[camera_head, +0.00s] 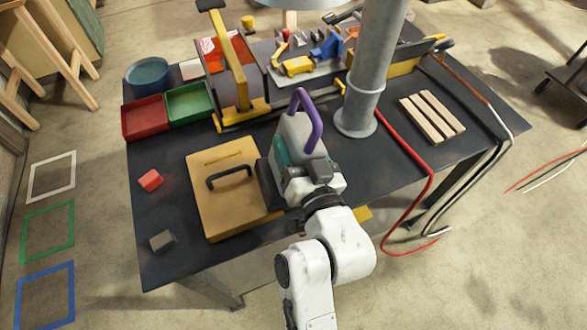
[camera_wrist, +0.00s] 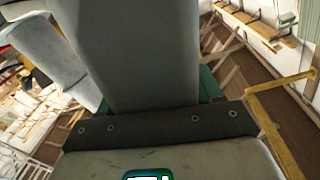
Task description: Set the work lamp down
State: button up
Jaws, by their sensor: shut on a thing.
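The work lamp (camera_head: 293,130), a grey block-like body with a purple loop handle (camera_head: 309,118), stands upright over the dark workbench (camera_head: 375,165), right of the tan case. My gripper (camera_head: 300,172) is shut on its near side. Whether the lamp's underside touches the bench is hidden by my gripper and arm. In the wrist view a broad grey face (camera_wrist: 135,55), which looks like the lamp, fills the upper middle above a dark bar with screws.
A tan case (camera_head: 225,205) with a black handle lies just left. A grey column (camera_head: 362,100) stands close behind right. Red (camera_head: 145,118) and green (camera_head: 188,102) trays, small blocks, a yellow-based stand (camera_head: 240,110) and pale laths (camera_head: 432,117) are around. The left front has bare bench.

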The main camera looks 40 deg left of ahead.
grip_shut()
jog(key=shift+r, duration=0.2)
dwell(0.3)
